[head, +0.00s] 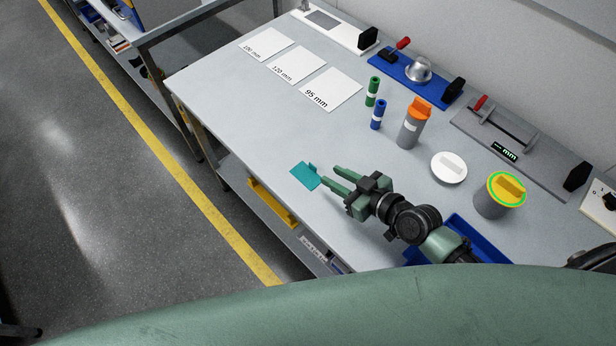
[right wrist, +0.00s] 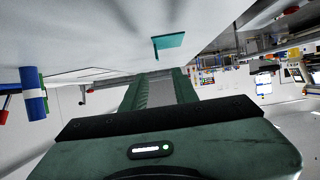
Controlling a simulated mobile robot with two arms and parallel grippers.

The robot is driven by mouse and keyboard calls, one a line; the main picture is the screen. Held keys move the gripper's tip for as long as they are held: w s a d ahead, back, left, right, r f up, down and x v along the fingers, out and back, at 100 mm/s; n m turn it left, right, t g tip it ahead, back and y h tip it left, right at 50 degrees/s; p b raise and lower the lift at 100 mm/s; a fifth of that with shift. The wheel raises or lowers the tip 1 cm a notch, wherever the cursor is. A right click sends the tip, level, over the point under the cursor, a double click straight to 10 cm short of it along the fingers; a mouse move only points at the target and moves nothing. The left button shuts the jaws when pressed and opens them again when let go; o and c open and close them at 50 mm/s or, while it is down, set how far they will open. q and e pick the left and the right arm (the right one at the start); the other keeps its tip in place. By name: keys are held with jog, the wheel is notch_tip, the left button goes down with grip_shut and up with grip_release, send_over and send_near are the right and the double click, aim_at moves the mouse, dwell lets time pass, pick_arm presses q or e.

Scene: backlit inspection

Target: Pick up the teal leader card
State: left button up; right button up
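The teal leader card (head: 304,177) lies on the grey table near its front-left edge, with a small raised tab at its right side. It also shows in the right wrist view (right wrist: 170,41), beyond the fingertips. My right gripper (head: 332,180) is open, its two green fingers spread and pointing at the card. The fingertips are close to the card, with nothing between the fingers. In the right wrist view the gripper (right wrist: 161,80) shows a clear gap between its fingers. My left gripper is not in view.
Green (head: 372,92) and blue (head: 377,115) cylinders, a grey-orange canister (head: 412,125), a white disc (head: 449,167) and a yellow-topped grey cylinder (head: 494,202) stand farther right. A blue tray (head: 482,243) sits beside my right arm. White labelled sheets (head: 331,86) lie behind. Table around the card is clear.

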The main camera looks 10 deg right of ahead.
aim_at(315, 168)
jog(key=x, duration=0.4)
jog(key=f+p+x, duration=0.1)
jog(key=x, duration=0.3)
jog(key=shift+d, duration=0.15)
grip_shut()
